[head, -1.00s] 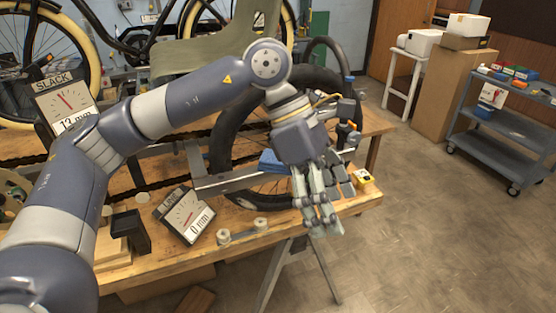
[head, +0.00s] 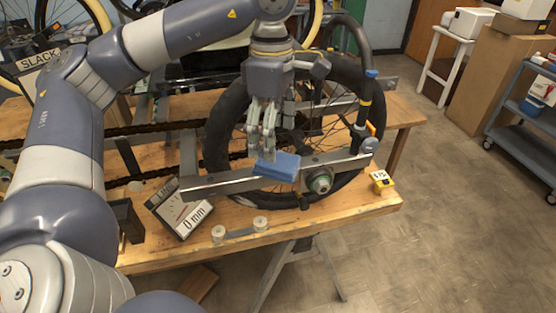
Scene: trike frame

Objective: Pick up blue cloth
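The blue cloth (head: 277,166) is a small folded block. It lies on the grey metal bar (head: 215,184) in front of the black wheel, above the wooden bench. My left gripper (head: 262,150) points down with its fingertips at the far left edge of the cloth. The fingertips overlap the cloth's edge in the picture, and I cannot tell whether they touch or grip it. My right gripper is not in view.
The black-tyred wheel (head: 222,122) stands close behind the cloth. A gauge reading 0 mm (head: 180,212), small white rollers (head: 260,224) and a yellow device (head: 381,182) sit along the bench front.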

